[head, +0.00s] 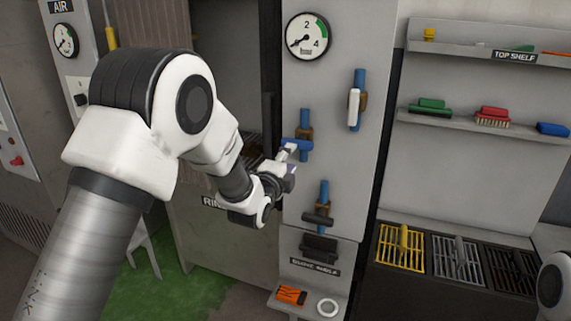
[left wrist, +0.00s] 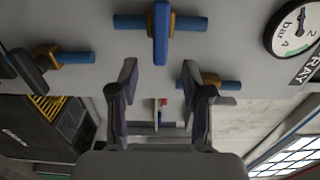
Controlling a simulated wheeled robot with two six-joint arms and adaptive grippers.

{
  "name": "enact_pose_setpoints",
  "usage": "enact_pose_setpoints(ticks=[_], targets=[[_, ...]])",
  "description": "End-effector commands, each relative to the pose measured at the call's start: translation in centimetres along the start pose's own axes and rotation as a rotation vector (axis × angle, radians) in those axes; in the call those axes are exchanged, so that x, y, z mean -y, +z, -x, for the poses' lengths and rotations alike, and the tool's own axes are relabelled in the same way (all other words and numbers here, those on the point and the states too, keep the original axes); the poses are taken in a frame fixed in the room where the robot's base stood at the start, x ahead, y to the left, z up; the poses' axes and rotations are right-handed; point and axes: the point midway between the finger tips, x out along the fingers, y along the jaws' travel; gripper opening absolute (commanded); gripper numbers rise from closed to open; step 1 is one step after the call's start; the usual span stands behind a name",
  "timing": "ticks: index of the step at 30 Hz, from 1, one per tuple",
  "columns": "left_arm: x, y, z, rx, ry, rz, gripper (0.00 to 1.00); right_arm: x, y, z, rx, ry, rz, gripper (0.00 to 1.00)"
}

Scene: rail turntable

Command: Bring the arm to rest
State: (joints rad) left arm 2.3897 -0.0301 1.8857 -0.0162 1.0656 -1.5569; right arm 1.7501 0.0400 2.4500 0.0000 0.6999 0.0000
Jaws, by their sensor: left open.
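My left arm comes in from the left and my left gripper (head: 284,172) is at the grey valve panel (head: 340,80). Its two fingers are open and empty in the left wrist view (left wrist: 159,78). A blue lever (head: 297,145) on a vertical blue pipe is just above the gripper in the head view. In the left wrist view the blue lever (left wrist: 161,32) shows beyond the gap between the fingertips. I cannot tell whether anything touches. My right gripper is not in view.
A white-handled valve (head: 354,107) is up and right, and a black-handled valve (head: 318,218) is below. A small shelf (head: 309,305) holds an orange item (head: 291,295) and a white ring (head: 327,308). Brushes lie on a shelf (head: 460,124) at right, above coloured racks (head: 401,249).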

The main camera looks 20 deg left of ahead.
Motion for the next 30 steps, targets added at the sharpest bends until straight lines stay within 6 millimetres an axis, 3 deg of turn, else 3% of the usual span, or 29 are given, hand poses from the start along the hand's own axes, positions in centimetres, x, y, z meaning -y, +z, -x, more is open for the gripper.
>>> enact_pose_setpoints(ticks=[3,6,20,23,26,30], targets=[[0.0,0.0,2.0,0.0,0.001,0.0,0.48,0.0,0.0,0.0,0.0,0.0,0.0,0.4],[0.0,0.0,2.8,0.0,0.0,0.0,0.48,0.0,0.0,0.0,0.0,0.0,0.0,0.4],[-0.6,0.0,2.8,0.0,0.008,0.0,0.48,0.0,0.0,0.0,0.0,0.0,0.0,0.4],[-3.9,0.0,3.0,0.0,0.061,0.004,0.48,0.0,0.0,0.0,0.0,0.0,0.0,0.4],[-10.7,0.2,4.2,0.005,0.175,0.013,0.48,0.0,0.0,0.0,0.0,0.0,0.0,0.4],[-22.2,0.5,9.4,0.019,0.419,0.046,0.48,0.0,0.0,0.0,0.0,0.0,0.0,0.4]])
